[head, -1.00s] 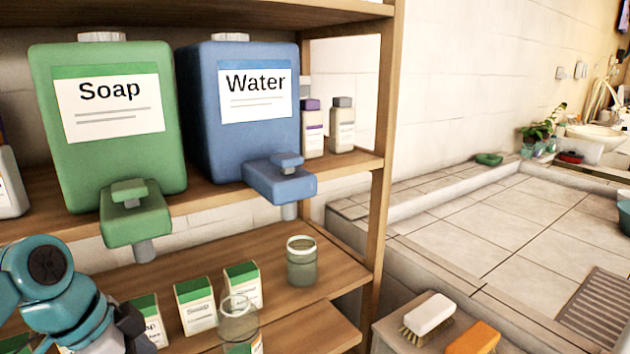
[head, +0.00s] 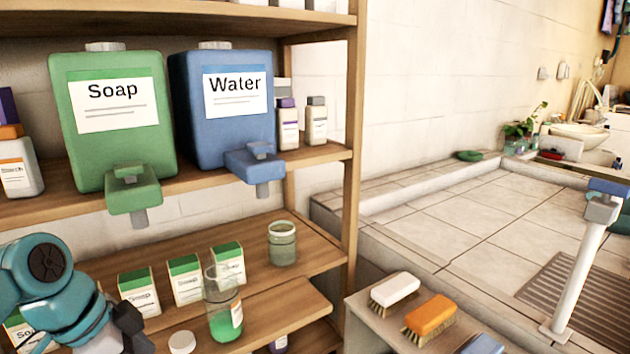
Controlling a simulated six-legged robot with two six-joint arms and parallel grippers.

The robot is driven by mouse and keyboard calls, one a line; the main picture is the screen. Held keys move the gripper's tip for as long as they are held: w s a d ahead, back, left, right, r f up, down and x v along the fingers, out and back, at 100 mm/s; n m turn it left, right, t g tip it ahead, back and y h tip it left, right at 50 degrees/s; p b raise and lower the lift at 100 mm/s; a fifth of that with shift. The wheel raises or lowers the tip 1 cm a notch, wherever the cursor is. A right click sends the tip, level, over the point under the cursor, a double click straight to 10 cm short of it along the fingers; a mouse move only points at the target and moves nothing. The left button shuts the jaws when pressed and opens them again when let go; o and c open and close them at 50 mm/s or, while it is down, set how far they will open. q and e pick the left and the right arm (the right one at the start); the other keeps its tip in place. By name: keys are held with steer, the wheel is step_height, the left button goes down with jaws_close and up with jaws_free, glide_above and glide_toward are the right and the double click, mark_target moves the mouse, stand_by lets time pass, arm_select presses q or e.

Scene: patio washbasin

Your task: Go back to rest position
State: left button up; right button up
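My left arm comes in at the lower left of the head view. Its dark gripper (head: 130,326) is partly cut off by the bottom edge, in front of the lower shelf, and I cannot tell whether it is open or shut. My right gripper is not in view. Just right of the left gripper in the picture, a clear glass bottle (head: 223,300) with green liquid at its bottom stands upright.
A green Soap dispenser (head: 112,140) and a blue Water dispenser (head: 215,130) stand on the upper shelf. An open jar (head: 283,245) and soap boxes (head: 185,282) stand below. Brushes (head: 430,318) lie on a bench. A white post (head: 578,265) stands at the right.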

arm_select(q)
steer(key=w+d+f+n+g, duration=0.1)
steer(key=d+f+n, duration=0.2)
steer(key=f, duration=1.1)
steer(key=w+d+f+n, duration=0.1)
steer(key=d+f+n, duration=0.25)
steer(key=f, duration=0.95)
steer(key=s+d+f+n+g+p, duration=0.1)
steer(key=s+d+f+n, duration=0.2)
steer(key=s+f, duration=0.55)
steer(key=s+d+f+n, duration=0.3)
steer(key=s+f+n, duration=0.1)
steer(key=s+f, duration=0.45)
step_height(320, 180, up, 15)
steer(key=p, duration=1.3)
steer(key=shift+w+a+f, duration=0.15)
steer(key=shift+a, duration=0.1)
